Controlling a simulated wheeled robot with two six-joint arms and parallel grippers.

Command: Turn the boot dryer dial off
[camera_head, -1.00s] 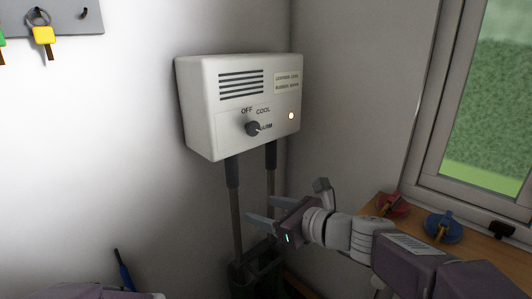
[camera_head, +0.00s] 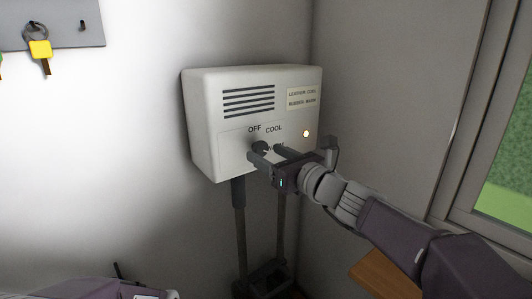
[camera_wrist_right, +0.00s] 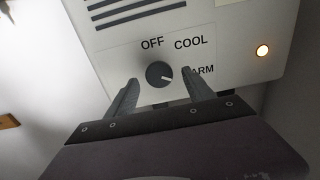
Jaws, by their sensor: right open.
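The white boot dryer (camera_head: 205,125) hangs on the wall near the corner, with its dark round dial (camera_head: 260,147) low on the front. The wrist view shows the dial (camera_wrist_right: 159,74) with its light mark pointing right and slightly down, toward the partly hidden "WARM" label (camera_wrist_right: 203,70). "OFF" (camera_wrist_right: 152,43) is above the dial and "COOL" (camera_wrist_right: 191,42) is above right. My right gripper (camera_head: 266,152) is open at the dryer front; in the wrist view its fingers (camera_wrist_right: 161,86) lie left and right of the dial. I cannot tell whether they touch it. My left gripper is out of view.
An orange indicator light (camera_head: 306,134) glows right of the dial. Two dark pipes (camera_head: 239,215) run down below the dryer. A key rack (camera_head: 60,22) with a yellow key hangs at upper left. A window and wooden ledge (camera_head: 385,275) are on the right.

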